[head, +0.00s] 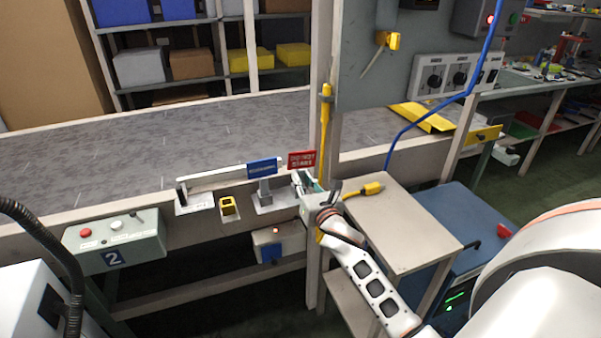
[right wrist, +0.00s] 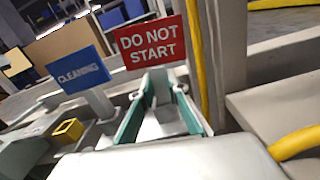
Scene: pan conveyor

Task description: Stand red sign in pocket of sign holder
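The red sign (right wrist: 152,43), reading DO NOT START, is upright at a slight tilt in the right wrist view. It also shows in the head view (head: 302,160), right of the blue CLEANING sign (head: 262,168). My right gripper (right wrist: 161,92) has its green-padded fingers close on both sides of the red sign's grey post and looks shut on it. The sign holder (head: 272,207) is a grey piece on the conveyor's front edge, with the blue sign standing in it. My left gripper is not in view.
A yellow upright bar (head: 325,125) and post stand close to my right gripper. A small table (head: 400,225) with a yellow handheld item (head: 371,189) is on the right. The conveyor bed (head: 130,155) is clear.

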